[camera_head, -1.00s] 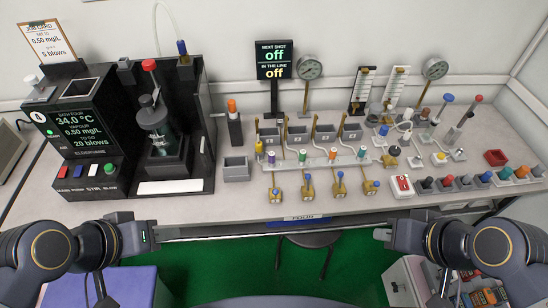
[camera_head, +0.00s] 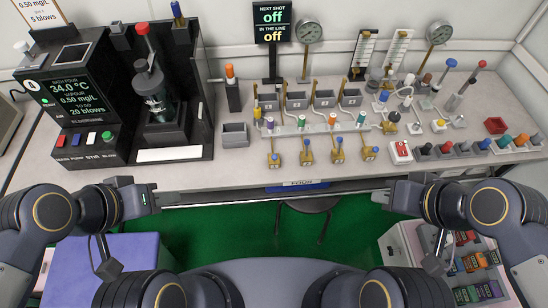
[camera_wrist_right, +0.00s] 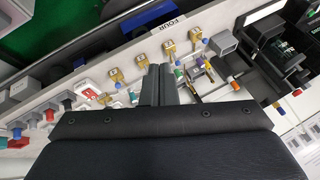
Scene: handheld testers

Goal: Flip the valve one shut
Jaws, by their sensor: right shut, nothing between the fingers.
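Several brass valves with small blue parts stand in a row along the bench's front edge, including the leftmost one (camera_head: 275,160), two middle ones (camera_head: 307,154) and the rightmost one (camera_head: 370,153). I cannot read which is valve one, nor tell their lever positions. The row also shows in the right wrist view (camera_wrist_right: 168,47). My left gripper (camera_head: 156,198) is before the bench edge, left of the valves; its jaws are too small to judge. My right gripper (camera_head: 384,196) is before the edge, right of the valves, apart from them. Its fingers (camera_wrist_right: 158,80) are shut and empty.
Behind the valves runs a pale manifold (camera_head: 310,127) with coloured knobs and grey bins. A black tester (camera_head: 85,95) stands at the left. A red-and-white switch box (camera_head: 400,151) and coloured knobs are at the right. A sign (camera_head: 273,18) reads "off" twice.

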